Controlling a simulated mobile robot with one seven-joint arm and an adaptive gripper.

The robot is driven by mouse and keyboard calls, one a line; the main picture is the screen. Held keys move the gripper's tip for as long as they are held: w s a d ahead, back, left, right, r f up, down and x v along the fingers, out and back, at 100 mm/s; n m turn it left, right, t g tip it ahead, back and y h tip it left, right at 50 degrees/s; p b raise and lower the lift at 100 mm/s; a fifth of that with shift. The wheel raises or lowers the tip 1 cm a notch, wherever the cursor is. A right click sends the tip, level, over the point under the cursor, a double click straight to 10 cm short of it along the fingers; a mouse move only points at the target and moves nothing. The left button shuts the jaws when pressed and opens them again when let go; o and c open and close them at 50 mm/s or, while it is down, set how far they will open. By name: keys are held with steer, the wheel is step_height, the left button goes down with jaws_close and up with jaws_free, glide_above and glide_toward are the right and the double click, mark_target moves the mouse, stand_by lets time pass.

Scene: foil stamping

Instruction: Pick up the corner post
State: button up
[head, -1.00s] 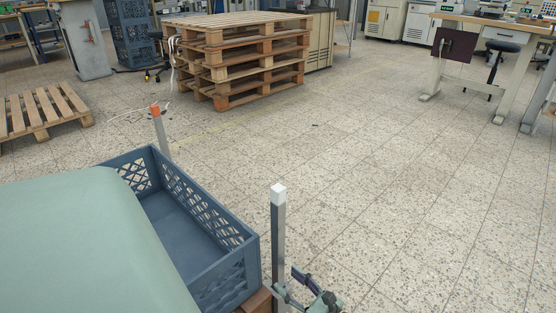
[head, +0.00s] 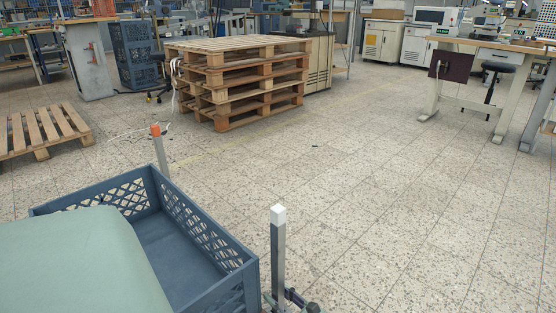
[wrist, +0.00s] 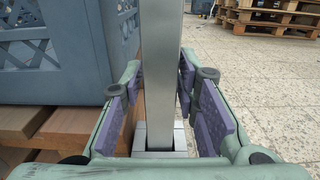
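The corner post (head: 278,255) is an upright grey metal post with a white cap. It stands beside the near right corner of the blue crate (head: 245,283) in the head view. In the wrist view the post (wrist: 163,75) rises through the middle, from a grey metal foot at its base. My gripper (wrist: 162,100) has one purple-padded finger on each side of the post. Gaps show between the pads and the post, so it looks open around it. The post's top is out of the wrist view. In the head view only a little of my gripper shows at the bottom edge.
A second post with an orange cap (head: 155,131) stands at the crate's far corner. Wood (wrist: 40,125) lies under the crate. A pallet stack (head: 240,85) stands farther back and a single pallet (head: 45,130) lies at left. The floor to the right is clear.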

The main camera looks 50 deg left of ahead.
jaws_close()
steer(key=shift+r, duration=0.1)
stand_by(0.6)
